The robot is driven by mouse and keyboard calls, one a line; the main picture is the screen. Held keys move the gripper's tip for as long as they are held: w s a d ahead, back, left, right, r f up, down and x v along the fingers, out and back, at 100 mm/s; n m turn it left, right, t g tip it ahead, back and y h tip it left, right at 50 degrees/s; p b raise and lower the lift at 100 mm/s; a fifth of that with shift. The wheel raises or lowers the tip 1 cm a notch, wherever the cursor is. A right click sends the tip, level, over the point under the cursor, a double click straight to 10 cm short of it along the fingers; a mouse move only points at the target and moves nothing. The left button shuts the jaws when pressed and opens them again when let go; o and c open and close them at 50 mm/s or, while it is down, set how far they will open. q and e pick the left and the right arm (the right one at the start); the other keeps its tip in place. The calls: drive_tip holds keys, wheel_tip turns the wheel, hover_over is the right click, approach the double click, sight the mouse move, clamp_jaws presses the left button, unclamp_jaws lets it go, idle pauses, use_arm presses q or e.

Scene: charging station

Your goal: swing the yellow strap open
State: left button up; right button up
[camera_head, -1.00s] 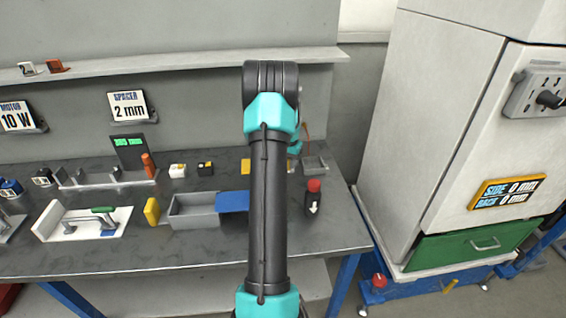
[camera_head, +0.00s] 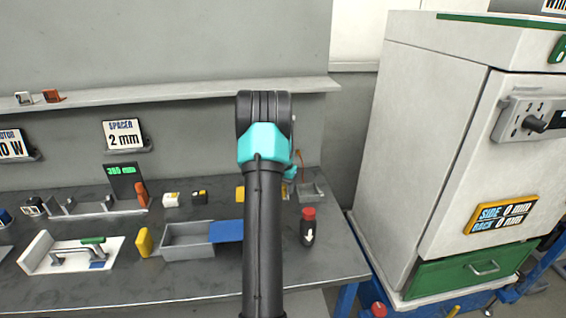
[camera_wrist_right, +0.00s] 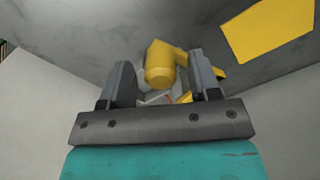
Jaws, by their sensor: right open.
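In the right wrist view my right gripper (camera_wrist_right: 161,66) is open, its two dark fingers apart. A yellow piece with a rounded end (camera_wrist_right: 160,65) shows between and beyond the fingers, with a yellow arm running to the right behind the right finger. It may be the strap; I cannot tell whether the fingers touch it. A flat yellow plate (camera_wrist_right: 270,32) lies at the upper right. In the head view my right arm hides most of this area and the gripper's fingers; only a sliver of yellow (camera_head: 240,193) shows left of the arm. My left gripper is not in view.
On the bench stand a grey tray with a blue end (camera_head: 188,240), a yellow block (camera_head: 145,242), a red-capped black bottle (camera_head: 307,228) and a white fixture (camera_head: 40,257). A shelf (camera_head: 180,97) runs behind. A large white cabinet (camera_head: 420,130) is on the right.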

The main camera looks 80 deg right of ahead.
wheel_tip(320, 180, up, 16)
idle(0.5)
drive_tip(key=shift+f, duration=0.1)
